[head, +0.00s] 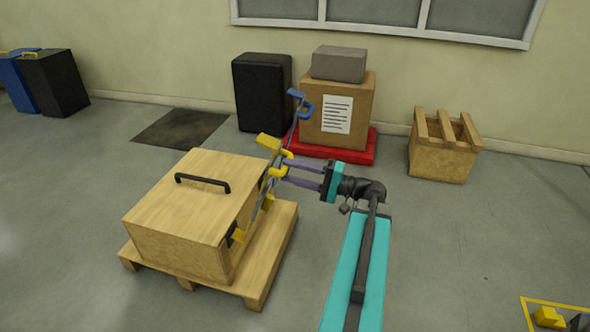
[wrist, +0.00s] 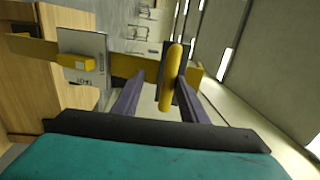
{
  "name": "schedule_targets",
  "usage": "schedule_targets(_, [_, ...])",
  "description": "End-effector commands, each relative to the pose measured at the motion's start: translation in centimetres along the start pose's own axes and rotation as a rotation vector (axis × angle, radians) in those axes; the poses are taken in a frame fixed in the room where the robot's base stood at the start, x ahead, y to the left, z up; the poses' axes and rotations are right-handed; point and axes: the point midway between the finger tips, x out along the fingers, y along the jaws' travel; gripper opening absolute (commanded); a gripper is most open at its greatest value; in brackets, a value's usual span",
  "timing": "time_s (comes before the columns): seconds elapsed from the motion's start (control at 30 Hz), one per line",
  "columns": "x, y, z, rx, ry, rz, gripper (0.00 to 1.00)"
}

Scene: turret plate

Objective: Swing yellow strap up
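The yellow strap (wrist: 125,66) runs from the wooden box's side past a grey plate (wrist: 84,68) in the wrist view. In the head view its yellow end (head: 268,142) sticks up at the box's right side. A rounded yellow handle (wrist: 172,75) stands near the strap's far end. My gripper (head: 287,172) reaches the yellow parts from the right. In the wrist view my gripper (wrist: 161,77) has its purple fingers apart on either side of the handle, with a gap at the left finger. Contact at the right finger is unclear.
The wooden box (head: 180,205) with a black handle stands on a pallet (head: 270,262). Behind are a blue-ended bar (head: 303,105), a cardboard box (head: 355,115) on a red base (head: 370,150), and a black case (head: 262,92). A wooden crate (head: 440,160) stands right; floor between is clear.

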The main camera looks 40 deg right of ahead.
Motion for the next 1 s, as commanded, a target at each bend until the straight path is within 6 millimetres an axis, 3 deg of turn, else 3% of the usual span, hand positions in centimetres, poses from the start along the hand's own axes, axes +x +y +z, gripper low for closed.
schedule_targets(0.67, [-0.4,-0.2,-0.3,-0.002,0.009,0.001,0.36])
schedule_targets(1.0, [-3.1,-0.3,-0.4,-0.002,0.011,0.001,0.36])
